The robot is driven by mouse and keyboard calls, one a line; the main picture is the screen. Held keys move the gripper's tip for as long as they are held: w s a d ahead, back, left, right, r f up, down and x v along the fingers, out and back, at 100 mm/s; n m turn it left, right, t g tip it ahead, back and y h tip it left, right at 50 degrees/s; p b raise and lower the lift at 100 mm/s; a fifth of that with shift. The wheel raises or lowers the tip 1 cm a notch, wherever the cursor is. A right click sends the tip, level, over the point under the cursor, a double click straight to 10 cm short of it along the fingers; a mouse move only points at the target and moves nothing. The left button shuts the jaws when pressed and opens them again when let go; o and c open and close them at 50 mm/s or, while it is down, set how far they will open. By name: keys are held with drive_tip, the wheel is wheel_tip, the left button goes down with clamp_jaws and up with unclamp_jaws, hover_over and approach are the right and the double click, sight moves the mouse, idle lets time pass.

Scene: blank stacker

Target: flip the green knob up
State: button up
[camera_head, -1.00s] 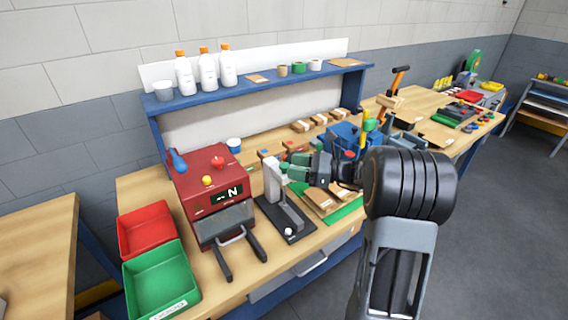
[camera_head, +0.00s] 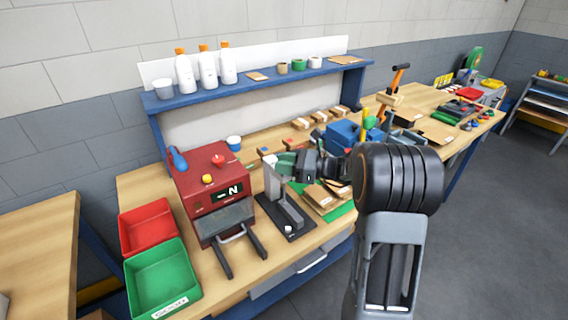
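A small stacker press (camera_head: 272,185) stands on the bench, with a pale grey upright post on a black base. The green knob showed beside the top of this post a second ago. Now my gripper (camera_head: 277,165) is at that spot, its fingers pointing left against or just in front of the post's top. The knob is hidden or cannot be told from the dark greenish fingers. Whether the fingers touch it, and whether they are open or shut, is too small to tell.
A red machine (camera_head: 212,190) with a blue lever and two dark front arms stands left of the post. Red (camera_head: 147,228) and green (camera_head: 160,280) bins sit farther left. Brown pieces lie on a green mat (camera_head: 340,211) beneath my arm. A blue shelf (camera_head: 260,86) runs behind.

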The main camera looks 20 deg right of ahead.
clamp_jaws()
drive_tip(key=shift+r, duration=0.1)
wheel_tip(320, 180, up, 6)
drive_tip(key=p, duration=0.4)
drive_tip(key=shift+f, duration=0.25)
drive_tip(key=o, duration=0.5)
unclamp_jaws()
drive_tip(key=shift+f, duration=0.1)
drive_tip(key=shift+o, duration=0.2)
